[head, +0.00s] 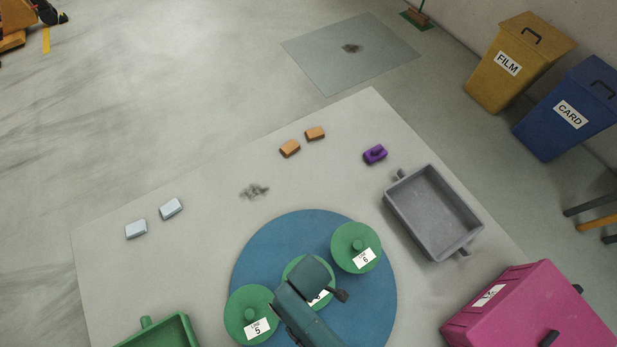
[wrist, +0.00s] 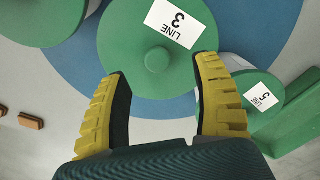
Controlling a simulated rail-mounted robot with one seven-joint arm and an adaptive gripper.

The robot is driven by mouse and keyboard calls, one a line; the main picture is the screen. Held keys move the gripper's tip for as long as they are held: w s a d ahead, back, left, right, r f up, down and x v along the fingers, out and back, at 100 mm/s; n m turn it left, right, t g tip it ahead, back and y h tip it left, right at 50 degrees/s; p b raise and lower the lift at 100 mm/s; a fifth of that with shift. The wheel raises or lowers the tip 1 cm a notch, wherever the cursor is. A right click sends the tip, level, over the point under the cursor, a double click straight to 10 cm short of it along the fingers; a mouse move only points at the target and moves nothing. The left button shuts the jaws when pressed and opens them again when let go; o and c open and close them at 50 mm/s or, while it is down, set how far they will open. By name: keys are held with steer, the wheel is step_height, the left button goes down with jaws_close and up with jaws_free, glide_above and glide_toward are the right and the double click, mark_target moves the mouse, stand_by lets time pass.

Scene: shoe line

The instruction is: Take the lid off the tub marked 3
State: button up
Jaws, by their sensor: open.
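The tub marked 3 has a round green lid (wrist: 126,38) with a white label reading LINE 3 and a round knob (wrist: 158,60) at its middle. In the head view the lid (head: 292,268) is mostly hidden under my arm, on a round blue mat (head: 275,232). My gripper (wrist: 162,82) is open above this lid. Its yellow-and-black fingers stand on either side of the knob in the wrist view, with nothing between their tips but the lid and knob behind. I cannot tell the height gap.
Green-lidded tubs marked 5 (head: 247,305) and 6 (head: 350,240) stand close on either side. A grey tray (head: 397,203), a pink box (head: 530,300) and a green tray (head: 150,335) lie around the mat. Small blocks and a dark smudge lie on the table's far side.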

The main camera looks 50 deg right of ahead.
steer(key=f, duration=0.2)
steer(key=f+b, duration=0.1)
steer(key=f, duration=0.2)
steer(key=shift+w+f, duration=0.3)
steer(key=shift+f, duration=0.05)
jaws_close()
